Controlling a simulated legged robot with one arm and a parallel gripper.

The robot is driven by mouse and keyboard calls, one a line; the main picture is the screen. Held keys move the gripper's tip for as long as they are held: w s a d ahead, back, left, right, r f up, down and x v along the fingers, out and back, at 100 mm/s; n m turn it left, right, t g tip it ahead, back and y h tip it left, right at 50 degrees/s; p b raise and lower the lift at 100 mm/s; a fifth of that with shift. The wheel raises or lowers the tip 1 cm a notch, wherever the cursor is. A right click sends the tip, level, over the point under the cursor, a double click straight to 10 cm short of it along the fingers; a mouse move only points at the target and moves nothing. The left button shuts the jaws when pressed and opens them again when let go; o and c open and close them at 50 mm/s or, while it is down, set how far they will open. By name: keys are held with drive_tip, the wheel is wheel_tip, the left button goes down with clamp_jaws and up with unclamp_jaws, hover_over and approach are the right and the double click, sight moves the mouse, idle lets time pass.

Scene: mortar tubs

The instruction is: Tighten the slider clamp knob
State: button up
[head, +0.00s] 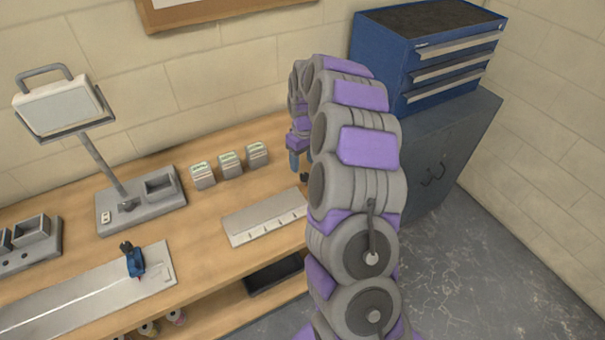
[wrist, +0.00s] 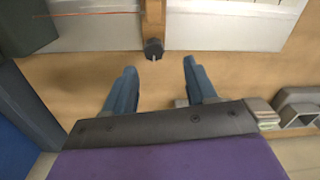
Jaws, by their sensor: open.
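A blue clamp (head: 135,264) with a black knob (head: 126,246) on top sits on a long grey plate with a rail at the left of the bench. A small dark knob-like piece (head: 304,177) is on the bench near my gripper (head: 295,160). In the wrist view this dark piece (wrist: 153,48) lies beyond and between my fingertips, apart from both. My gripper (wrist: 159,66) is open and empty. My arm hides part of the bench in the head view. I cannot tell which of the two pieces is the slider clamp knob.
A marked metal plate (head: 265,215) lies on the bench. Several small tubs (head: 230,163) stand behind it. A lamp-like stand (head: 140,200) is to their left. A blue drawer chest (head: 425,50) sits on a grey cabinet at right. Bare wood lies between these things.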

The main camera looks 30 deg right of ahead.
sight(305, 175)
drive_tip(key=f, duration=0.3)
drive_tip(key=d+f, duration=0.1)
drive_tip(key=f, duration=0.2)
drive_tip(key=shift+d+b, duration=0.2)
drive_tip(key=shift+b, duration=0.15)
drive_tip(key=shift+a+r, duration=0.1)
drive_tip(key=shift+a, duration=0.55)
drive_tip(key=shift+c, duration=0.7)
drive_tip(key=shift+d, duration=0.5)
drive_tip(key=c, duration=0.8)
drive_tip(key=shift+c, duration=0.5)
drive_tip(key=shift+a, duration=0.2)
clamp_jaws()
